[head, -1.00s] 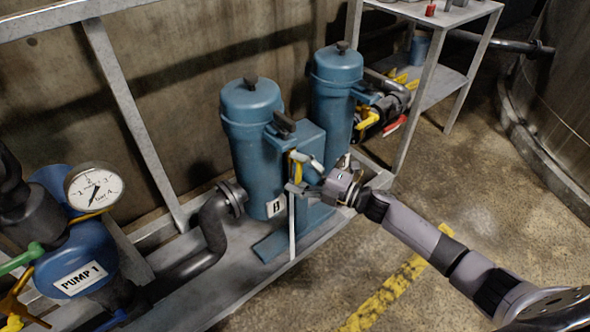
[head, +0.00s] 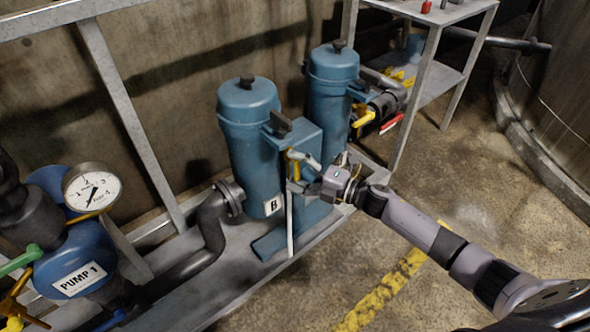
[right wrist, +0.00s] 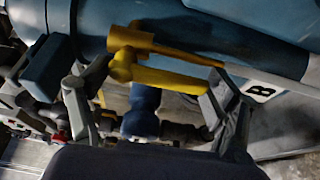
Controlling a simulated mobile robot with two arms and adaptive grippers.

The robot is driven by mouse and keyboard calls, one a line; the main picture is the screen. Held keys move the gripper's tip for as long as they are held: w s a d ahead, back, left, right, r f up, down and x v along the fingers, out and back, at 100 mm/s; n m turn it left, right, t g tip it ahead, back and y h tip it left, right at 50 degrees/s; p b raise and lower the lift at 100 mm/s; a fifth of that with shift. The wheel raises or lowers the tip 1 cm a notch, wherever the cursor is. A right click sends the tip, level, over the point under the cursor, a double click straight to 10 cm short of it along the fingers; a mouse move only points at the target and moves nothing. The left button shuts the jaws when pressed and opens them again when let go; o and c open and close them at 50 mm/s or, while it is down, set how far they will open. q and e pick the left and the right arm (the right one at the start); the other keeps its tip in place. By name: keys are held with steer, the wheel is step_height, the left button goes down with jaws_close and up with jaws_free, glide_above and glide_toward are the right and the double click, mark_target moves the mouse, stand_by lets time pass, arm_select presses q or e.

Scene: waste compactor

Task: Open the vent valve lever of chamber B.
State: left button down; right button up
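Chamber B (head: 250,150) is a blue upright cylinder in the head view, with a white "B" label (head: 272,205) low on its side. A yellow lever (head: 293,168) shows at its right front, partly hidden by my right gripper (head: 301,172). In the right wrist view, the yellow lever (right wrist: 165,78) lies across the space between the two fingers of my right gripper (right wrist: 155,100). The fingers are apart, one on each side, and I cannot tell whether either touches the lever. The "B" label also shows in that view (right wrist: 262,90). My left gripper is not in view.
A second blue cylinder (head: 333,95) stands behind chamber B, with another yellow handle (head: 362,116) and a red one (head: 391,123). Pump 1 (head: 80,260) and a gauge (head: 92,188) are at the left. A metal shelf (head: 435,75) stands behind. The floor (head: 470,185) at right is clear.

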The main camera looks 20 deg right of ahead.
steer(key=shift+o, duration=1.1)
steer(key=shift+s+d, duration=0.1)
steer(key=v, duration=1.1)
steer(key=shift+s+d, duration=0.25)
steer(key=shift+s, duration=0.05)
